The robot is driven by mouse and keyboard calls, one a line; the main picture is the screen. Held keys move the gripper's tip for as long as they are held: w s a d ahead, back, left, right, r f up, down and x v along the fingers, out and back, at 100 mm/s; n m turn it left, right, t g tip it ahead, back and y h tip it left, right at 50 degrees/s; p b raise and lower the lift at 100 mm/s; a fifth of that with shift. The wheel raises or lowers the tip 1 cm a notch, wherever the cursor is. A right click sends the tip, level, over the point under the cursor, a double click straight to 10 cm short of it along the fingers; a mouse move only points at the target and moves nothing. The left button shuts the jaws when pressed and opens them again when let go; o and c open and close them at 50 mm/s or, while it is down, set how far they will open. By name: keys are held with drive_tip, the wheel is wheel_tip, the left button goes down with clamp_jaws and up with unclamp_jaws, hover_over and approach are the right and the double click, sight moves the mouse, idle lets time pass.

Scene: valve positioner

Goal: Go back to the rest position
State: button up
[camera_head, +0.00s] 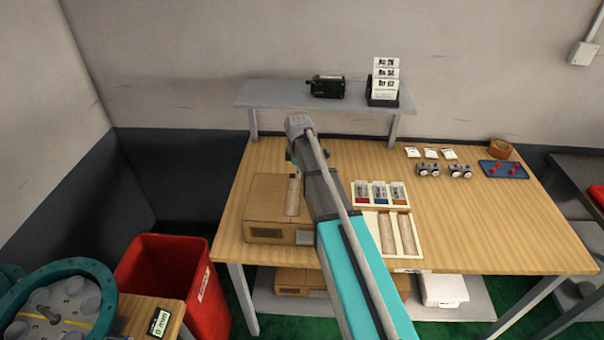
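My arm reaches from the bottom of the view up over the workbench (470,240). Its grey wrist is above the back left of the bench, in front of the raised shelf. A dark part of my gripper (291,156) shows just left of the wrist. The rest of the gripper is hidden or too small to make out, so its fingers cannot be read. Below it, a cardboard box (262,210) stands on the left of the bench. Whether the gripper holds anything cannot be told.
The grey shelf (270,95) carries a black device (327,86) and a card holder (385,95). Right of my arm lie a tray of colored packets (379,192), two small metallic parts, white cards and a blue tray (504,170). A red bin (180,285) stands left. The bench's front right is clear.

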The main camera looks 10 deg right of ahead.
drive_tip(key=o, duration=0.4)
drive_tip(key=shift+w+r, duration=0.1)
drive_tip(key=shift+r, duration=0.05)
